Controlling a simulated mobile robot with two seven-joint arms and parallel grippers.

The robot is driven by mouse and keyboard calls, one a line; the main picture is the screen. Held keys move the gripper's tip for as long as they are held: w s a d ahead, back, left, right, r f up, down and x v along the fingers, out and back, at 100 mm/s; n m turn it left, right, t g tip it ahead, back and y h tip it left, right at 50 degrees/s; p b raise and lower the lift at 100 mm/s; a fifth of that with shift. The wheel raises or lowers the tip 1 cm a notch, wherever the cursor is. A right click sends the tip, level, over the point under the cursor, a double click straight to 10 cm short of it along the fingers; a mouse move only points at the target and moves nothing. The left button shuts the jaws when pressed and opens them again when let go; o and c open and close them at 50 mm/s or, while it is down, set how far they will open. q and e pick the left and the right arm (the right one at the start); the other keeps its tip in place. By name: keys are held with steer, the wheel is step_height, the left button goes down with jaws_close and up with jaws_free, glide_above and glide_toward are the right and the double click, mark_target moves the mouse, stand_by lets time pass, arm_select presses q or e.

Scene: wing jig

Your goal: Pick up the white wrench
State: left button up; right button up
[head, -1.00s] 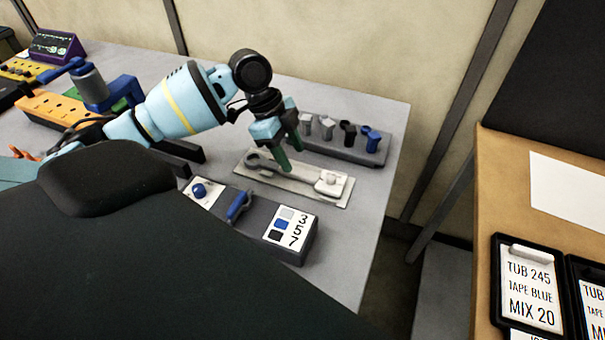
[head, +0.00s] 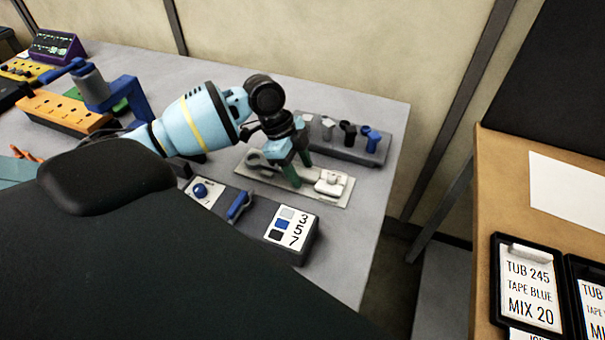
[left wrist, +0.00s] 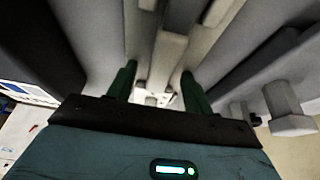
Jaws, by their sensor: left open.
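A pale wrench lies along a light flat tray (head: 337,200), with its grey rounded head (head: 256,158) at the left end. My left gripper (head: 298,172) is open and points down over the wrench's middle, its green fingers low at the tray. They hide part of the wrench in the head view. In the left wrist view a pale bar (left wrist: 160,65) runs between the two open fingers. I cannot tell whether they touch it. My right gripper is not in view.
A white block (head: 331,184) sits at the tray's right end. Behind is a grey rack (head: 340,152) with grey, black and blue pieces. In front is a dark box (head: 290,250) with a blue handle (head: 239,206). The table's right edge is near.

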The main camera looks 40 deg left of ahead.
arm_select(q)
steer(key=shift+f, duration=0.1)
jaws_close()
stand_by(0.4)
